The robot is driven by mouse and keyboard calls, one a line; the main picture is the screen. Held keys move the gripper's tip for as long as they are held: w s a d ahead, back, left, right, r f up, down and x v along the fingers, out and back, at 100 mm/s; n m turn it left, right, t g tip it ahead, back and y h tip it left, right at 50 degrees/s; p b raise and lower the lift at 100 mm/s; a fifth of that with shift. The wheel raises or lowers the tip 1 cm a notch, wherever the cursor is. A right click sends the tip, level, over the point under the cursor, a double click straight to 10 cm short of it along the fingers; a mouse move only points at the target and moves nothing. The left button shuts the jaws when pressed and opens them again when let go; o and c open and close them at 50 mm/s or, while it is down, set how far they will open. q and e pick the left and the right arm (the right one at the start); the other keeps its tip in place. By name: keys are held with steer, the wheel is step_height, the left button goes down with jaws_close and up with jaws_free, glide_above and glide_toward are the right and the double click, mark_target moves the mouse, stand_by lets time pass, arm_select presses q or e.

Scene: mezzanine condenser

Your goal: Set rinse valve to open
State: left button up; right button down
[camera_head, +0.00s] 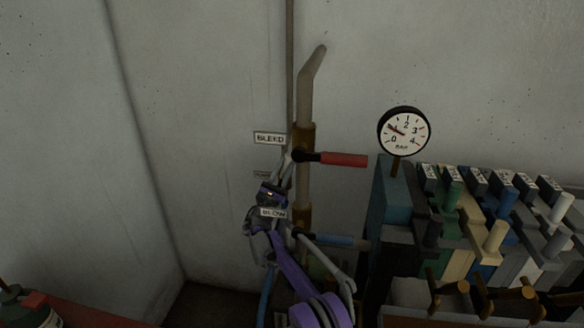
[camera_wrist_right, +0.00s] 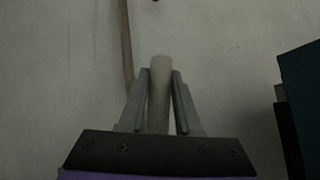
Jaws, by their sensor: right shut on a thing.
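My right gripper (camera_head: 285,167) is at the brown vertical pipe, beside a valve with a red lever (camera_head: 343,160) under a BLEED label. In the right wrist view its two grey fingers (camera_wrist_right: 160,85) are closed on both sides of a pale rod-like handle (camera_wrist_right: 160,100). A small label (camera_head: 262,174) just left of the fingers is too small to read. No label reading RINSE can be made out, so I cannot confirm the handle's valve. A lower blue lever (camera_head: 337,241) points right. A BLOW label (camera_head: 273,212) shows near my wrist. My left gripper is out of view.
A round pressure gauge (camera_head: 404,131) stands right of the pipe. A bank of coloured levers and blocks (camera_head: 490,225) fills the right side. A red surface (camera_head: 95,315) is at lower left. The wall at left is bare.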

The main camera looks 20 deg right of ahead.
steer(key=shift+w+a+n+t+y, duration=0.25)
steer(key=shift+n+t+y, duration=0.25)
steer(key=shift+n+t, duration=0.3)
steer(key=c, duration=1)
jaws_free()
steer(key=o, duration=0.4)
steer(key=shift+w+f, duration=0.1)
steer(key=b+v, duration=0.2)
steer(key=v, duration=0.8)
steer(key=shift+s+a+f, duration=0.2)
steer(key=shift+s+a, duration=0.05)
